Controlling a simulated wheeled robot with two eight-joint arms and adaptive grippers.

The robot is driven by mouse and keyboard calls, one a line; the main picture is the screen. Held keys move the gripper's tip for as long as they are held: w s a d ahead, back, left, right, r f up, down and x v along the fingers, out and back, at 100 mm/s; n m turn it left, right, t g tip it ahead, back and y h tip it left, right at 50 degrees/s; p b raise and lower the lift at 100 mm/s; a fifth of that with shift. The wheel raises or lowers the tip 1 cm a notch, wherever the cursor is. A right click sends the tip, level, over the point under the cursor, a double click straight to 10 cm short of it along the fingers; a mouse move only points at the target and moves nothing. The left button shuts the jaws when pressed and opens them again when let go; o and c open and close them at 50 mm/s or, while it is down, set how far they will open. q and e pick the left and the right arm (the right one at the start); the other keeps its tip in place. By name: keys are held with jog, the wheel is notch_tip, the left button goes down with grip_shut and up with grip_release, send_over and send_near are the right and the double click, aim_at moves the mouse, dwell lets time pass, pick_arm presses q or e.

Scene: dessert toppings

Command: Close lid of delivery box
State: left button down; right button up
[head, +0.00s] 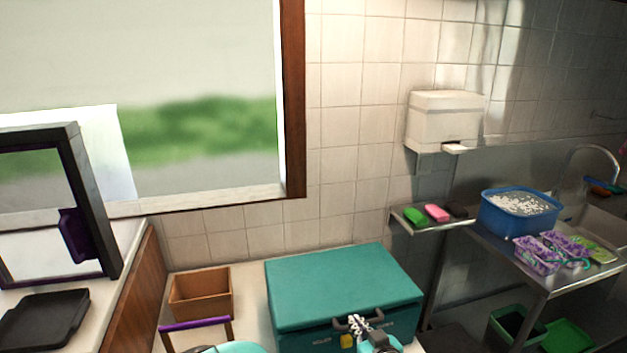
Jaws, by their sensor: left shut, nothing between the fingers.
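The teal delivery box (290,338) stands on the counter at bottom centre. Its teal lid (340,285) lies flat over the top, and no opening shows. A dark handle and a yellow tag are on the front side. My left gripper (358,323) is at the bottom edge of the view, in front of the box's front side by the handle. It is shut with nothing held. I cannot tell whether it touches the box. The lower front of the box is cut off by the frame. My right gripper is not in view.
A brown open box (200,293) stands left of the delivery box. A dark tray (43,318) lies at far left. At right, a metal table (545,280) holds a blue tub (519,222) and purple packs (552,252). A green bin (508,328) stands below.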

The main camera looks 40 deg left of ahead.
pick_arm(q)
jog(key=shift+s+d+f+b, duration=0.15)
jog(key=shift+f+b, duration=0.3)
jog(key=shift+f, duration=0.25)
jog(key=shift+s+d+f+b, duration=0.15)
jog(key=shift+f+b, duration=0.25)
jog(key=shift+f, duration=0.3)
jog(key=shift+s+f+b, duration=0.15)
jog(key=shift+f+b, duration=0.3)
jog(key=shift+f, duration=0.25)
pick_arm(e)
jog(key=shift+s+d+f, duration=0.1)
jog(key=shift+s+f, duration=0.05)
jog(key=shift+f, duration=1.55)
pick_arm(q)
notch_tip(320, 180, up, 5)
jog(key=w+a+p, duration=0.1)
jog(key=p, duration=0.3)
jog(key=s+d, duration=0.6)
jog(key=d, duration=0.2)
jog(key=shift+f+p, duration=0.4)
jog(key=shift+f, duration=0.05)
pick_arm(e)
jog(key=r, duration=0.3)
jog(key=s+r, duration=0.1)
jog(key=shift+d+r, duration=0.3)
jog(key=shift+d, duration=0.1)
